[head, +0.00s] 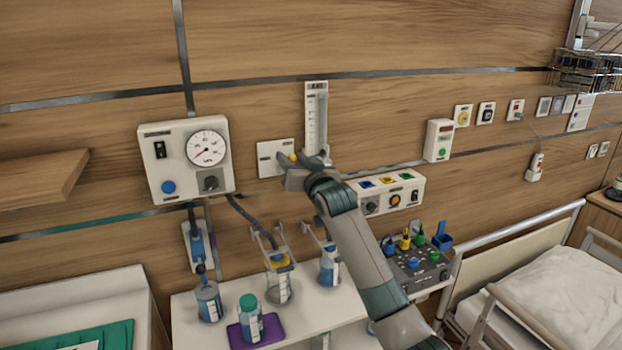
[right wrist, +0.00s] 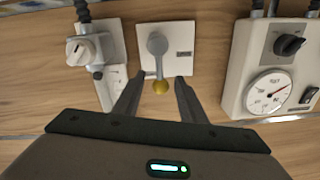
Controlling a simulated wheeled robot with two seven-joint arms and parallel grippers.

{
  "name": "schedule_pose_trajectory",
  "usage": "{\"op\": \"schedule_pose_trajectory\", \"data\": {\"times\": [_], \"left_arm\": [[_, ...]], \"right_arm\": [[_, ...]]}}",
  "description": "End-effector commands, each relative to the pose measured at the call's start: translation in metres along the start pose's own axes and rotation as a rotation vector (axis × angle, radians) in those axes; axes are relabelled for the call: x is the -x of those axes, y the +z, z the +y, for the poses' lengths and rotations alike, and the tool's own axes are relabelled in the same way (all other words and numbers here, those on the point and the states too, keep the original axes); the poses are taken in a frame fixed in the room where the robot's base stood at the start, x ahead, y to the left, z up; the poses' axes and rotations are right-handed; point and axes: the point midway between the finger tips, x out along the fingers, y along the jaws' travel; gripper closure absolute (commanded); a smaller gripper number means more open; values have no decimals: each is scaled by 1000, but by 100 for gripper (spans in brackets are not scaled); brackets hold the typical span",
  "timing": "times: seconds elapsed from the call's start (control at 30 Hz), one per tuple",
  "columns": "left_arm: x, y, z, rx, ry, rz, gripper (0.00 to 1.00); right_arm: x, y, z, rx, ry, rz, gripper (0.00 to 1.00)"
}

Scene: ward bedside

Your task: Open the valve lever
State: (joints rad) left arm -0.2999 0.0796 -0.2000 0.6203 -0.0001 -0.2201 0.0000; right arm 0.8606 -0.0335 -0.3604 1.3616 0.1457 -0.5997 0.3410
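The valve lever (right wrist: 157,52) is a grey handle with a yellow tip on a white square wall plate (right wrist: 180,38). In the head view the same plate (head: 270,160) sits on the wood wall, right of the gauge box, and my right gripper (head: 288,168) is in front of it, hiding most of the lever. In the right wrist view the gripper's two fingers are apart, with the yellow lever tip (right wrist: 160,87) showing in the gap between them. Whether a finger touches the lever cannot be told. My left gripper is in neither view.
A gauge box (head: 186,183) hangs left of the plate, and a flow meter (head: 316,110) is close on the right. Below is a shelf (head: 190,335) with bottles and a purple tray (head: 236,332). A bed (head: 570,285) stands at the right.

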Motion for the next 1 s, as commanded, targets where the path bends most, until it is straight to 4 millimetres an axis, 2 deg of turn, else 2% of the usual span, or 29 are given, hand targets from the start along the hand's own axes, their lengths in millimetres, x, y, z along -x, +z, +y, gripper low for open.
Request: {"op": "schedule_pose_trajectory", "data": {"times": [0.37, 1.0], "left_arm": [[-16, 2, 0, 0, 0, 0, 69], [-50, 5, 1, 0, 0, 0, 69]], "right_arm": [[38, 3, 1, -1, -1, 3, 62], [138, 2, 1, 0, 0, 3, 62]]}}
